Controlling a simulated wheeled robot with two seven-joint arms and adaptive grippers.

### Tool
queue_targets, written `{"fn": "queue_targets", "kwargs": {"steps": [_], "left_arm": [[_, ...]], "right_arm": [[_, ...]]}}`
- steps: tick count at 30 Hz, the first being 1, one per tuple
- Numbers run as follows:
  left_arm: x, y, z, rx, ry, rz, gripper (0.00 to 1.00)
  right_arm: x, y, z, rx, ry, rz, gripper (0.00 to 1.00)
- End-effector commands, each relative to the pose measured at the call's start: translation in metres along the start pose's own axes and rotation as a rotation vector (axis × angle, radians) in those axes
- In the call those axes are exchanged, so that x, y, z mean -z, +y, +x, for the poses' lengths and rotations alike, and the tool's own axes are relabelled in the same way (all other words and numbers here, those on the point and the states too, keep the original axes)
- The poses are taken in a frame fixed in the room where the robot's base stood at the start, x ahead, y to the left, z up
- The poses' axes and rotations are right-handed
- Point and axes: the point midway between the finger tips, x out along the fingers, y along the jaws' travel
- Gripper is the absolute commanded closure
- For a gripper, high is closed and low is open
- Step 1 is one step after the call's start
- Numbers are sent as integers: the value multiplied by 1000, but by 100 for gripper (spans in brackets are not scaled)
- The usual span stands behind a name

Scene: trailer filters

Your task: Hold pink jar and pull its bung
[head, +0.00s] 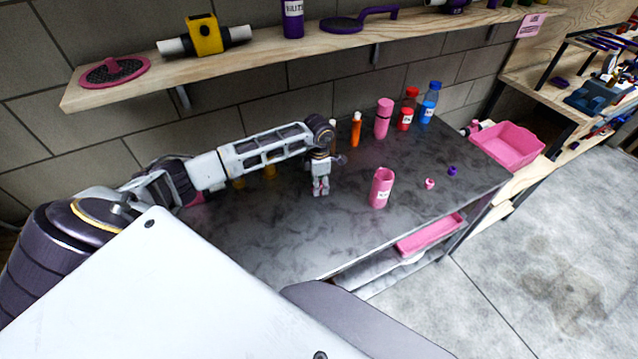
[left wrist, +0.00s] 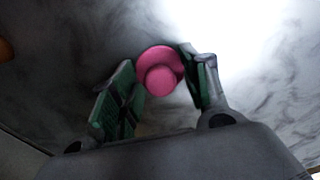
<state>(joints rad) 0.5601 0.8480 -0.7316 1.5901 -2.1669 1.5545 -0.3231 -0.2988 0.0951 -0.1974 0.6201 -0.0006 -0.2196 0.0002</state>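The pink jar (head: 381,189) with a white label stands upright on the dark table; I see no bung standing out of its top. My left gripper (head: 320,189) points down over the table, to the left of the jar and apart from it. In the left wrist view a pink round piece with a smaller round knob, like a bung (left wrist: 160,78), sits between the fingers (left wrist: 160,85), which appear closed on it. A loose pink bung (head: 430,183) lies on the table right of the jar. My right gripper is not in view.
A purple bung (head: 452,170) lies further right. A taller pink bottle (head: 384,118), an orange bottle (head: 356,129), a red bottle (head: 406,116) and a blue bottle (head: 429,103) stand along the wall. A pink bin (head: 508,146) is at the right. The front table area is clear.

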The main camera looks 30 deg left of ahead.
Motion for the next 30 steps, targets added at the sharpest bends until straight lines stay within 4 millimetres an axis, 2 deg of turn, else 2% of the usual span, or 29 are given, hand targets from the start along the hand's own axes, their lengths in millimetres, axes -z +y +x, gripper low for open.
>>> {"fn": "queue_targets", "kwargs": {"steps": [10,14,22,30], "left_arm": [[0,0,-2,0,0,0,54],[-1,1,-11,-2,-3,0,54],[-1,1,-46,-3,-3,1,54],[-1,1,-87,-2,-3,0,54]], "right_arm": [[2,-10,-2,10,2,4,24],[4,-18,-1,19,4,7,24],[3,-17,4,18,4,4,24],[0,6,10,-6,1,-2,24]]}}
